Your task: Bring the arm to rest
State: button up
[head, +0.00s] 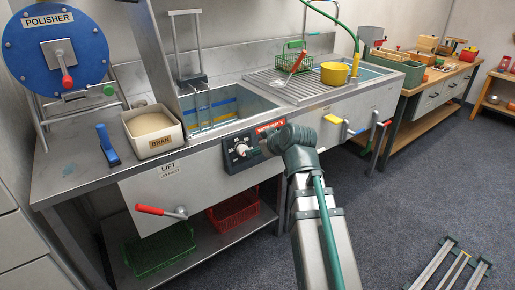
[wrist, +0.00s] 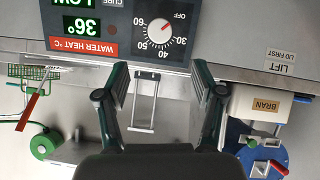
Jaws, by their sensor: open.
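My arm (head: 312,190) reaches up from the lower middle of the head view. Its end is in front of the sink counter, close to the water heat panel (head: 240,149). In the wrist view, which is upside down, my gripper (wrist: 163,98) is open, its two dark fingers wide apart with nothing between them. The panel (wrist: 110,45) shows there beyond the fingertips, apart from them, with a white dial (wrist: 161,31) and a green display (wrist: 82,26) reading 36°. In the head view, my own wrist hides the panel's right end, and the fingers are hard to make out.
The bran box (head: 154,131), a blue-handled tool (head: 107,145) and the polisher (head: 57,50) stand at left. A red-handled lift lever (head: 160,211) sticks out in front. A yellow pot (head: 335,73) and green basket (head: 293,61) stand right of the sink basin (head: 228,105). Floor at right (head: 410,195) is mostly clear.

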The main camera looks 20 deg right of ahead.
jog(key=s+f+m+g+h, duration=0.1)
jog(key=s+f+m+g, duration=0.25)
jog(key=f, duration=0.95)
jog(key=s+f+m+g, duration=0.2)
jog(key=s+f+g, duration=0.25)
jog(key=f, duration=0.85)
jog(key=s+f+g, duration=0.4)
jog(key=s+f, duration=0.9)
jog(key=f, duration=0.5)
jog(key=s+a+f+g+h, duration=0.1)
jog(key=s+f+g, duration=0.45)
jog(key=s, duration=0.85)
jog(key=s+a+f+g+h, duration=0.1)
jog(key=s+a+f+g, duration=0.1)
jog(key=s+f, duration=1)
notch_tip(320, 180, up, 18)
jog(key=t+p, duration=0.2)
jog(key=p, duration=1.7)
jog(key=shift+w+d, duration=0.15)
jog(key=shift+d, duration=0.05)
